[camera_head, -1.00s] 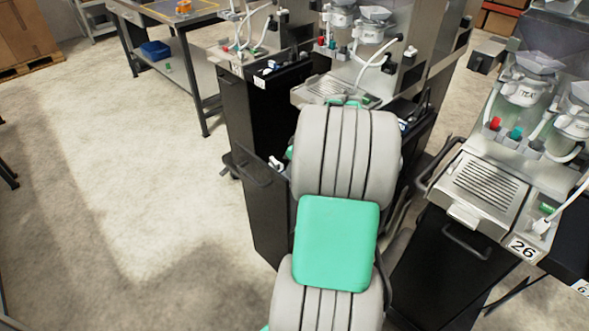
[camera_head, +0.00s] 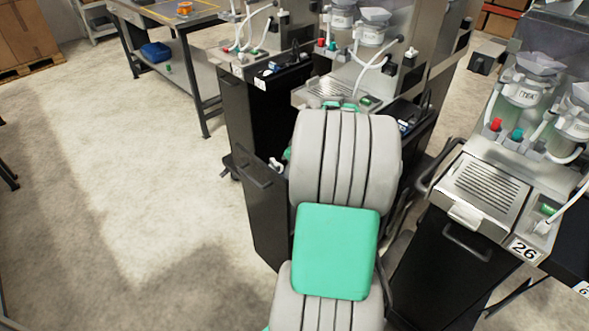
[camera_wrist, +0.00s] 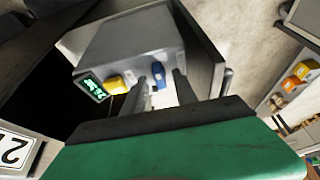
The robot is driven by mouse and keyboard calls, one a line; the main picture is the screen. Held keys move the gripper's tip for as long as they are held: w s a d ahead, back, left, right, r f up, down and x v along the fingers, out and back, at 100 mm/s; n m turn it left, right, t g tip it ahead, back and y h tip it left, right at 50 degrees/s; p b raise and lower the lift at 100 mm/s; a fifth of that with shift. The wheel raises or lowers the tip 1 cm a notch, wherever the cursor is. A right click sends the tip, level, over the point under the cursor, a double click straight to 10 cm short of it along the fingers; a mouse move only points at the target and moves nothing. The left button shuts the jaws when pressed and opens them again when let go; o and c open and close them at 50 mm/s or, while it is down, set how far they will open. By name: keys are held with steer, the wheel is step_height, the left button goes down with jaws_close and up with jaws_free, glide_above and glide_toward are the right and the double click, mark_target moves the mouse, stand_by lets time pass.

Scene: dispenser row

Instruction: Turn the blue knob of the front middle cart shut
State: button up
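In the wrist view, a blue knob (camera_wrist: 158,76) sits on the grey face of a cart's unit (camera_wrist: 140,45). A yellow knob (camera_wrist: 121,82) is to its left. My gripper (camera_wrist: 160,78) is open, with its two dark fingers apart and the blue knob seen between them. I cannot tell whether either finger touches it. In the head view, my arm covers much of the middle cart (camera_head: 272,215), and my gripper and the blue knob are hidden behind it.
A lit green display (camera_wrist: 92,90) is left of the yellow knob. In the head view, a cart with plate 26 (camera_head: 524,249) stands close on the right. A workbench (camera_head: 190,75) is at the back left. The floor (camera_head: 110,190) on the left is clear.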

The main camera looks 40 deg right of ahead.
steer(key=shift+r, duration=0.1)
steer(key=v, duration=0.7)
steer(key=shift+s+r, duration=0.2)
steer(key=shift+r, duration=0.1)
